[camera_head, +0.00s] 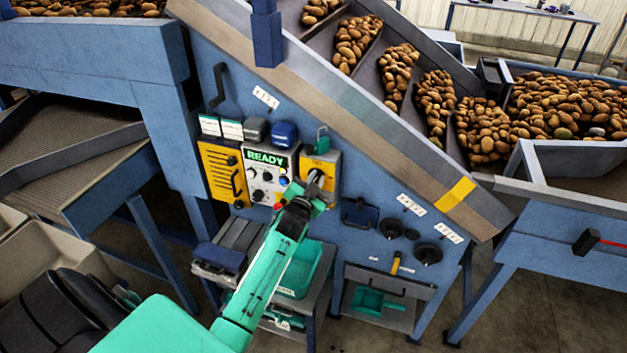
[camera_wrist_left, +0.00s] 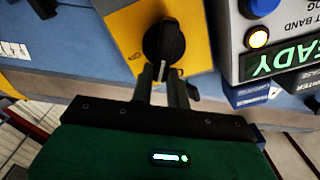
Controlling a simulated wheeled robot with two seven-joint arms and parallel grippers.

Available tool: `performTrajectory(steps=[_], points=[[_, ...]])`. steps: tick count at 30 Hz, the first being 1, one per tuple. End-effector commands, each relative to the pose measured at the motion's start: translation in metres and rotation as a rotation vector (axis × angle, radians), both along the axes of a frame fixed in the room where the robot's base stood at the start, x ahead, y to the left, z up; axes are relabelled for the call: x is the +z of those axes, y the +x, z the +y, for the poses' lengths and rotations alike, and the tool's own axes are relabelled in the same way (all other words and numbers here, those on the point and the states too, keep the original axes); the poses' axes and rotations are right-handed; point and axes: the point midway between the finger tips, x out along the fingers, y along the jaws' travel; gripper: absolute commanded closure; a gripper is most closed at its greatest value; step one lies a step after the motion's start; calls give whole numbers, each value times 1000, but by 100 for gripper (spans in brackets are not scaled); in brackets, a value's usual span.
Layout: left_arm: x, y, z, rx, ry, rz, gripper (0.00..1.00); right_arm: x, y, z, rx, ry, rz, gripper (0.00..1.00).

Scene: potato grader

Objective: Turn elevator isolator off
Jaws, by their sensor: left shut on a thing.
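The elevator isolator is a yellow box (camera_head: 331,165) on the blue machine side, right of the READY panel. In the left wrist view the yellow box (camera_wrist_left: 200,48) fills the upper middle and carries a round black rotary knob (camera_wrist_left: 163,40). My left gripper (camera_head: 316,184) reaches up to the front of the box and hides most of its knob. In the left wrist view the fingers (camera_wrist_left: 162,82) are shut on the lower part of the black knob, whose light pointer mark shows between them. My right gripper is in neither view.
The control panel (camera_head: 268,180) with a lit READY display and knobs is close beside the isolator. Another yellow box (camera_head: 222,172) with a black handle is further left. A sloping conveyor (camera_head: 400,135) with potatoes rises above. A shelf (camera_head: 317,292) with a green tray is below.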

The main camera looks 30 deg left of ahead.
Motion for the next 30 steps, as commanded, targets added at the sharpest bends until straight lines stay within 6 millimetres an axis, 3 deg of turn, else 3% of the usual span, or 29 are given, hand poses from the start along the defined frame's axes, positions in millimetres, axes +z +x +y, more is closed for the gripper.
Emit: performTrajectory(steps=[30], points=[[-21,3,-13,-1,878,211,100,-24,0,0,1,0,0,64]])
